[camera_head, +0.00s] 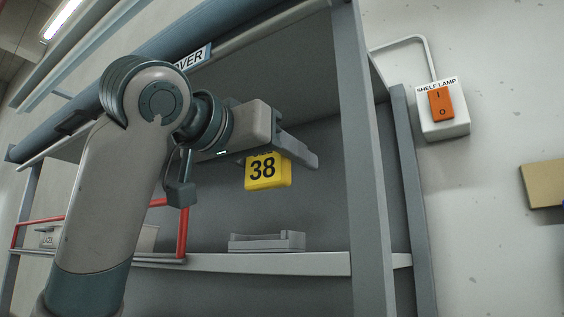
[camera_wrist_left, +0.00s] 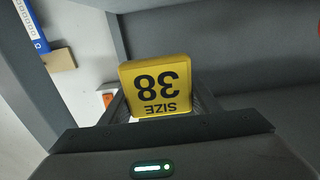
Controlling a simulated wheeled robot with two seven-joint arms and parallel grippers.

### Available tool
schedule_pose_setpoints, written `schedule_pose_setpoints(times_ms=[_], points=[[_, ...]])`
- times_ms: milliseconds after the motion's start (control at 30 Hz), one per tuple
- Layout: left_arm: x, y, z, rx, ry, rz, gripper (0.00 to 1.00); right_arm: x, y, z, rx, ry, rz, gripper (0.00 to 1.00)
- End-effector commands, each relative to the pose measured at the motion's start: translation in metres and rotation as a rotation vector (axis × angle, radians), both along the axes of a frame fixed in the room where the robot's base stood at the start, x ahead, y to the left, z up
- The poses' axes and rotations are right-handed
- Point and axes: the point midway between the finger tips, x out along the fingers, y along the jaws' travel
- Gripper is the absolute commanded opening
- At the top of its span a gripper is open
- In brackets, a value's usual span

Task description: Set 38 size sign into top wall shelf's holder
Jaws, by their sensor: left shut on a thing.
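The yellow 38 size sign (camera_head: 266,172) is held in my left gripper (camera_head: 296,157), which is shut on its upper part. In the left wrist view the sign (camera_wrist_left: 157,88) appears upside down between the two fingers of my left gripper (camera_wrist_left: 160,108). In the head view a grey holder (camera_head: 266,242) sits on the wall shelf (camera_head: 290,264). The sign hangs above the holder, apart from it, with a clear gap below. My right gripper is in neither view.
A grey shelf post (camera_head: 366,160) stands just right of my left gripper. A red-framed opening (camera_head: 182,230) with a pale box is at the left. A shelf lamp switch (camera_head: 441,103) is on the wall at the right. The shelf around the holder looks clear.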

Motion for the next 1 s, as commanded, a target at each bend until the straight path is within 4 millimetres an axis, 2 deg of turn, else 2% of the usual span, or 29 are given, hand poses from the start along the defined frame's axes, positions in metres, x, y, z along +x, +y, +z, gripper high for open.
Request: schedule_pose_setpoints(times_ms=[233, 433, 700, 1000], points=[[0.0, 0.0, -0.009, 0.0, 0.0, 0.001, 0.32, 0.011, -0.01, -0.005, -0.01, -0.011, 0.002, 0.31], [0.0, 0.0, -0.019, 0.001, -0.001, 0.0, 0.32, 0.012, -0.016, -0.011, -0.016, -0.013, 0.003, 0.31], [0.0, 0.0, -0.028, 0.0, 0.0, 0.001, 0.32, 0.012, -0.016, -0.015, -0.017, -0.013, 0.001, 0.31], [0.0, 0.0, -0.029, 0.0, 0.0, 0.001, 0.32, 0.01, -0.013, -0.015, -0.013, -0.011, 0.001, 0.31]])
